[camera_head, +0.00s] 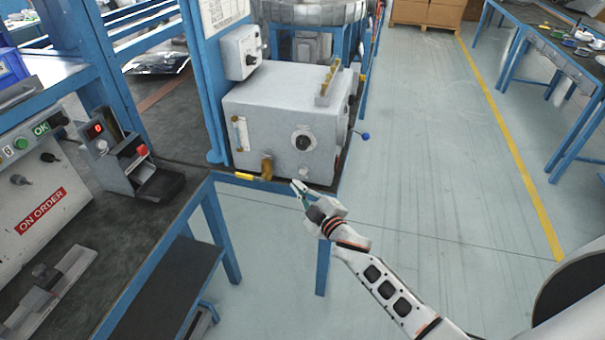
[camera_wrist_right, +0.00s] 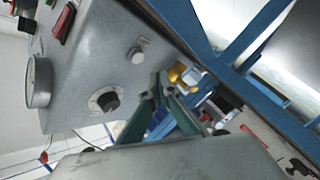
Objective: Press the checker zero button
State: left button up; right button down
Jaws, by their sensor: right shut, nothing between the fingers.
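The checker (camera_head: 118,160) is a small grey device on the dark bench at the left in the head view. It has a red lit display (camera_head: 95,129) that seems to read 0, a small pale round button (camera_head: 102,146) below it, and a red part (camera_head: 142,150) at its right side. I cannot read which control is marked zero. My right gripper (camera_head: 298,188) is shut and empty, in front of the large grey box and well to the right of the checker. Its green fingers meet in the wrist view (camera_wrist_right: 160,85). My left gripper is not in view.
The large grey box (camera_head: 265,125) with a black dial stands on the bench just beyond my right gripper; it also fills the upper left of the wrist view (camera_wrist_right: 85,60). A sloped panel (camera_head: 35,190) reading ON ORDER stands left of the checker. Floor on the right is open.

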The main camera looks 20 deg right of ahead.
aim_at(303, 171)
jog(key=shift+w+d, duration=0.4)
jog(key=shift+w, duration=0.2)
jog(key=shift+w+d, duration=0.35)
jog(key=shift+w, duration=0.2)
dwell(0.7)
jog(key=shift+w+d, duration=0.25)
jog(key=shift+w, duration=0.1)
jog(key=shift+w+d, duration=0.2)
jog(key=shift+w, duration=0.1)
dwell(0.7)
jog(key=shift+s+a, duration=0.1)
jog(key=shift+s, duration=0.05)
jog(key=shift+s+a, duration=0.3)
jog(key=shift+s, duration=0.2)
dwell(0.3)
